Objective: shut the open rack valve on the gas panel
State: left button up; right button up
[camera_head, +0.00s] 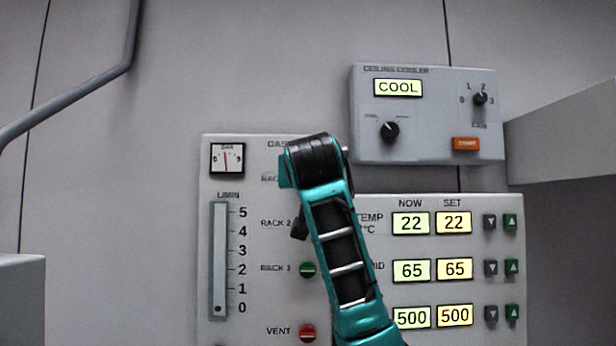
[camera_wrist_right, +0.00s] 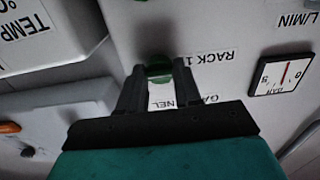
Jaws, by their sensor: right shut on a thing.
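The gas panel (camera_head: 262,200) is on the wall in the head view, with RACK 1, RACK 2, RACK 3 and VENT labels down its right side. My right arm covers the RACK 1 and RACK 2 valves there. In the right wrist view, my right gripper (camera_wrist_right: 158,74) is shut on a green knob (camera_wrist_right: 159,65) beside the RACK 1 label. The fingers hide most of the knob, so its angle is unclear. My left gripper is not in view.
The flow tube (camera_head: 218,260) has its float at the bottom, near 0. The bar gauge (camera_head: 227,160) sits at the panel's top left. The ceiling cooler box (camera_head: 430,140) and the climate panel (camera_head: 375,204) with lit displays stand close by on the right.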

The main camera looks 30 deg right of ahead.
jog(key=shift+f, duration=0.2)
jog(key=o, duration=0.7)
jog(key=shift+c, duration=0.2)
jog(key=o, duration=0.4)
jog(key=shift+r, duration=0.15)
jog(key=shift+s+a, duration=0.1)
jog(key=b+v, duration=0.2)
jog(key=v, duration=1)
jog(key=shift+s+a+b, duration=0.2)
jog(key=shift+s+b, duration=0.1)
